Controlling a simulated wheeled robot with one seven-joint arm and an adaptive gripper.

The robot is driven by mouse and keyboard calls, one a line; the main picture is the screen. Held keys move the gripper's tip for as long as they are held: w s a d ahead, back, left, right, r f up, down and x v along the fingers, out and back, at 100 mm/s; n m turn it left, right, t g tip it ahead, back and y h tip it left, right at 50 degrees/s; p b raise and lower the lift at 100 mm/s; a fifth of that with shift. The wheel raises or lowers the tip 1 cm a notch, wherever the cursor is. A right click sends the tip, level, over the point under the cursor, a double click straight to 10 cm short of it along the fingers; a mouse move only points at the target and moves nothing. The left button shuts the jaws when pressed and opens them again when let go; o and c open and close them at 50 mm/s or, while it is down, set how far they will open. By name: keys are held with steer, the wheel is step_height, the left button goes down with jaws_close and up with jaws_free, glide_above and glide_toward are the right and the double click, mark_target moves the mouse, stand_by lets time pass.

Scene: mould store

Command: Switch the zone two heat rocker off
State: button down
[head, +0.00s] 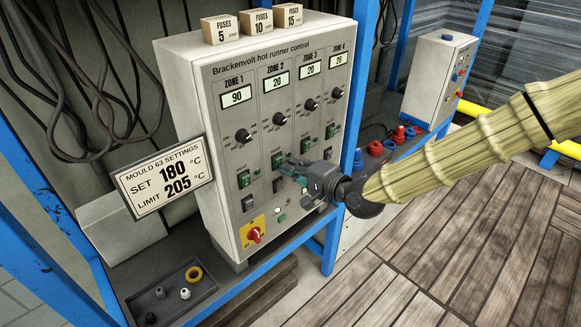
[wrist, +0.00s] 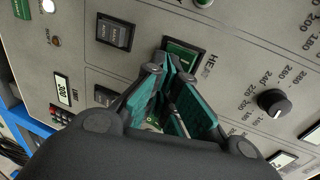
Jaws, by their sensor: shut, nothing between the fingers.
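The hot runner control box (head: 203,90) has columns for zones one to four. The zone two heat rocker (head: 277,159) is green and sits below the zone two knob (head: 279,118). In the wrist view a green rocker marked HEAT (wrist: 186,53) lies right at my fingertips, which partly cover it. My gripper (head: 287,168) is shut and empty, with its tips at or just in front of the zone two rocker. I cannot tell whether they touch it. Which side of the rocker is pressed in is not clear. The zone two display (head: 276,82) reads 20.
The zone one green rocker (head: 244,179) is to the left, and a dark rocker (head: 279,184) sits below the zone two one. A red-on-yellow main switch (head: 254,235) is lower down. A settings card (head: 163,176) stands left. A small tray (head: 171,294) lies on the bench.

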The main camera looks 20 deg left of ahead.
steer(key=s+d+b, duration=0.2)
steer(key=s+d, duration=0.3)
steer(key=d, duration=0.7)
steer(key=shift+d, duration=0.2)
steer(key=shift+s+f, duration=0.1)
steer(key=shift+s, duration=0.05)
steer(key=s+d+f+g+h, duration=0.15)
steer(key=s+d+f, duration=0.25)
steer(key=f, duration=0.5)
steer(key=s+d+f+h, duration=0.3)
steer(key=d+f, duration=0.1)
steer(key=f, duration=0.5)
steer(key=s+d+f+g+h, duration=0.15)
steer(key=s+d+f, duration=0.25)
steer(key=f, duration=0.5)
steer(key=s+d+f+n+g+h, duration=0.1)
steer(key=s+d+f+h, duration=0.1)
steer(key=s+d+f, duration=0.2)
steer(key=s+d+f+n+g+h, duration=0.1)
steer(key=s+d+f+h, duration=0.2)
steer(key=s+d+f, duration=0.2)
steer(key=s+d+f+n+g+h, duration=0.1)
steer(key=s+d+f, duration=0.3)
steer(key=s+d, duration=0.5)
steer(key=d+n+h, duration=0.1)
steer(key=d, duration=0.5)
steer(key=shift+s+f+h, duration=0.2)
steer(key=shift+f+h, duration=0.2)
steer(key=c, duration=2.2)
jaws_free()
